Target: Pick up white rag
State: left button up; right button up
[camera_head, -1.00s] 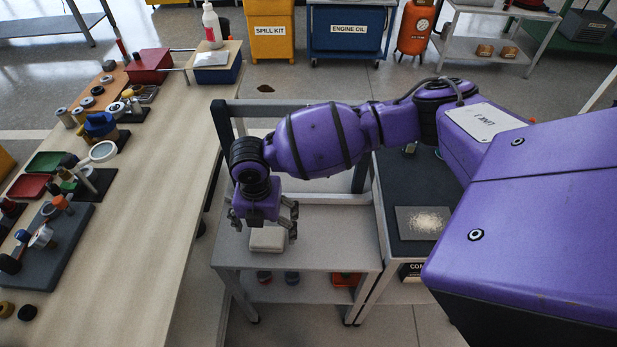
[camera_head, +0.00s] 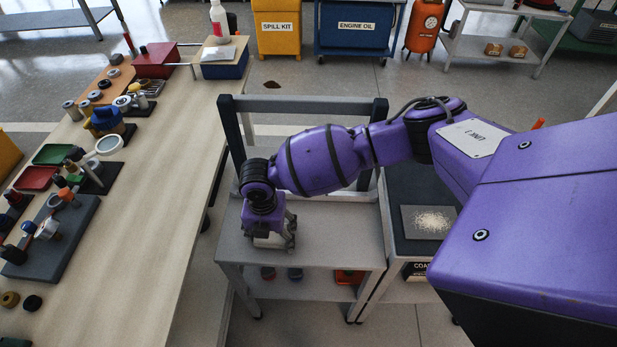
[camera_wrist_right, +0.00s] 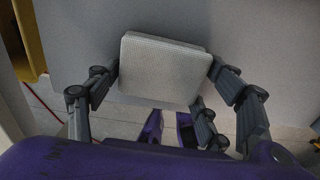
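The white rag (camera_head: 266,241) is a folded, pale pad with rounded corners, lying flat on the grey top of the cart. My right gripper (camera_head: 269,236) points down right over it and partly hides it. In the right wrist view, the textured rag (camera_wrist_right: 164,70) lies between the spread fingers of the right gripper (camera_wrist_right: 164,76). The fingers stand at its left and right edges, very near or touching; firm contact cannot be made out. My left gripper is not in view.
The grey cart (camera_head: 340,238) has a raised bar at the back and items on its lower shelf. A dark-topped cart with a tray of granules (camera_head: 429,222) stands close on the right. A long workbench (camera_head: 150,215) with tools runs along the left. Floor shows between them.

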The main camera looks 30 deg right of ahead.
jog(key=shift+w, duration=0.1)
jog(key=c, duration=0.4)
jog(key=shift+r, duration=0.1)
jog(key=shift+c, duration=0.2)
jog(key=shift+w+r, duration=0.1)
jog(key=shift+r, duration=0.45)
notch_tip(320, 180, up, 3)
jog(key=shift+a+f, duration=0.15)
jog(key=shift+f, duration=0.05)
jog(key=s+a+r+p, duration=0.1)
jog(key=s+a+r, duration=0.6)
jog(key=s+r, duration=0.2)
jog(key=s, duration=0.2)
jog(key=shift+s+a, duration=0.35)
jog(key=shift+r, duration=0.1)
